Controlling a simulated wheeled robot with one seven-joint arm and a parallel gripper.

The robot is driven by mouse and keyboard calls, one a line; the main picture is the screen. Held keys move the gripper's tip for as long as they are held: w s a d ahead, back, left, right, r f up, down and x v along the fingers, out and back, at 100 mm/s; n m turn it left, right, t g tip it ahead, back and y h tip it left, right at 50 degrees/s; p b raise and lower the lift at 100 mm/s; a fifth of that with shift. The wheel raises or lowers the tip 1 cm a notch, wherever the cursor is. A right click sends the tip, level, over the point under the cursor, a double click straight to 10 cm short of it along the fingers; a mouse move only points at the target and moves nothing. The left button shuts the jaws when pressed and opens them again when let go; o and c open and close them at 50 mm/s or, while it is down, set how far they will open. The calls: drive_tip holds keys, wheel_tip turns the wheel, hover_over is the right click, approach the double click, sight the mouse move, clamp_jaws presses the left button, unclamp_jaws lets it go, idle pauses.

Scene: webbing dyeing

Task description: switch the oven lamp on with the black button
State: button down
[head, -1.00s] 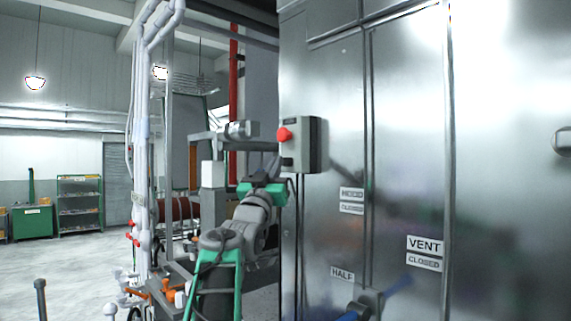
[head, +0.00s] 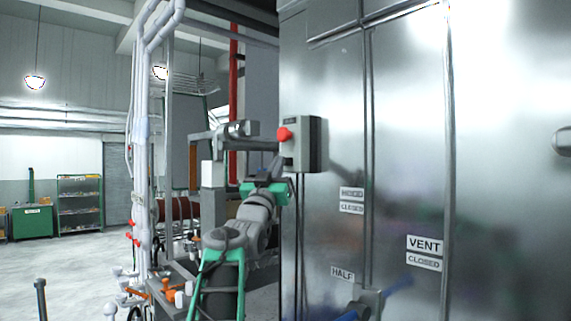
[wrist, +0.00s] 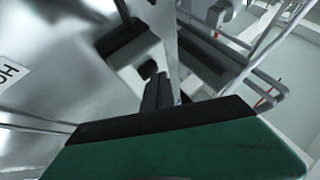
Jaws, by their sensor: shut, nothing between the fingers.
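A grey control box (head: 311,145) with a red knob (head: 284,134) is fixed to the left edge of the steel oven front. In the head view, my gripper (head: 279,163) is shut and empty, with its fingers at the lower left of the box, on the same side as the red knob. In the wrist view, the shut fingers (wrist: 158,92) reach toward the box face (wrist: 135,60). A small dark round part, apparently the black button (wrist: 148,69), is right at the fingertips. I cannot tell whether they touch. The head view does not show the button clearly.
The steel oven front (head: 410,140) fills the right side, with VENT (head: 424,244) and HALF (head: 342,274) labels and a blue-handled lever (head: 362,304) low down. White pipes (head: 143,150) stand to the left. Open floor (head: 70,265) lies at far left.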

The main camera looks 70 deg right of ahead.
drive_tip(key=shift+w+a+b, duration=0.4)
drive_tip(key=shift+a+b, duration=0.15)
drive_tip(key=shift+a, duration=0.25)
drive_tip(key=shift+w+a+b, duration=0.45)
drive_tip(key=shift+a+b, duration=0.1)
drive_tip(key=shift+a, duration=0.35)
drive_tip(key=shift+w+a+b, duration=0.4)
drive_tip(key=shift+a+b, duration=0.15)
drive_tip(key=shift+a, duration=0.3)
drive_tip(key=shift+w+a+b, duration=0.45)
drive_tip(key=shift+a+b, duration=0.1)
drive_tip(key=shift+a, duration=0.35)
